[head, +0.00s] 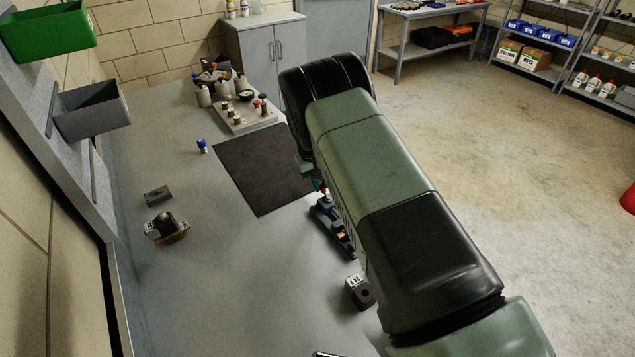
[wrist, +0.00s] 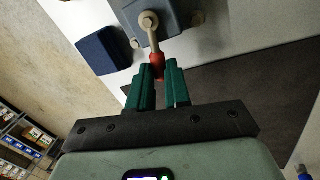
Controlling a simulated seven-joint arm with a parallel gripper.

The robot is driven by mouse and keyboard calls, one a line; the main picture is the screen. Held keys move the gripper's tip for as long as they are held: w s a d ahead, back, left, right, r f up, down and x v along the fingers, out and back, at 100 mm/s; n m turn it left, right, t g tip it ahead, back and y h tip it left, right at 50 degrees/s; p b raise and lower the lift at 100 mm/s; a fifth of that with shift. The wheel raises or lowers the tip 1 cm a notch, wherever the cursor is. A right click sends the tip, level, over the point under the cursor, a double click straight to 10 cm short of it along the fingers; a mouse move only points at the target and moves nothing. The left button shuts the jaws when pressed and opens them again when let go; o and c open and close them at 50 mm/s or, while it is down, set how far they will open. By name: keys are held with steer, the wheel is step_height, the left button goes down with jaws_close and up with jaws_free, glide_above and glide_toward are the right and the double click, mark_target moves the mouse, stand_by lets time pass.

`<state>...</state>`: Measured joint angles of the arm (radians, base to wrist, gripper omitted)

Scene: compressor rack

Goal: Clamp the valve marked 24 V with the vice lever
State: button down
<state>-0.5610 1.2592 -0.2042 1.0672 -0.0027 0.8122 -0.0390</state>
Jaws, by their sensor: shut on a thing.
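The blue vice (head: 334,228) stands on the bench, partly hidden by my arm in the head view. Its lever (wrist: 153,38) is a pale rod on a bolt, ending in a red grip (wrist: 157,66). My gripper (wrist: 158,72) is shut on that red grip, with one green finger on each side. In the head view, my gripper is mostly hidden behind my arm. A dark block with a white label that seems to read 24 V, the valve (head: 360,291), stands near the front end of the vice. Whether it touches the vice is unclear.
A dark mat (head: 262,168) lies behind the vice. A tray (head: 243,122) with several fittings is at the back. A grey block (head: 158,195), a dark brass-sided part (head: 167,229) and a small blue piece (head: 202,146) stand left. The bench between is clear.

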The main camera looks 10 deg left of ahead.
steer(key=m, duration=0.2)
steer(key=d+m, duration=0.1)
steer(key=shift+w+d+m+g, duration=0.3)
steer(key=shift+w+m+g, duration=0.05)
steer(key=shift+m+g, duration=0.05)
steer(key=d+m, duration=0.1)
steer(key=m, duration=0.2)
steer(key=shift+w+d+m+g, duration=0.15)
steer(key=shift+d+m+g, duration=0.15)
steer(key=shift+d, duration=0.05)
steer(key=m, duration=0.1)
steer(key=d+m, duration=0.1)
steer(key=m, duration=0.1)
steer(key=shift+d+m+g, duration=0.3)
steer(key=shift+g, duration=0.1)
steer(key=shift+s+d+m+g, duration=0.15)
steer(key=shift+s+d+m, duration=0.2)
steer(key=shift+m, duration=0.6)
steer(key=shift+s+d+m+g, duration=0.15)
steer(key=shift+s+d+m, duration=0.15)
steer(key=shift+m, duration=0.65)
steer(key=c, duration=1.1)
jaws_free()
steer(key=shift+w, duration=0.1)
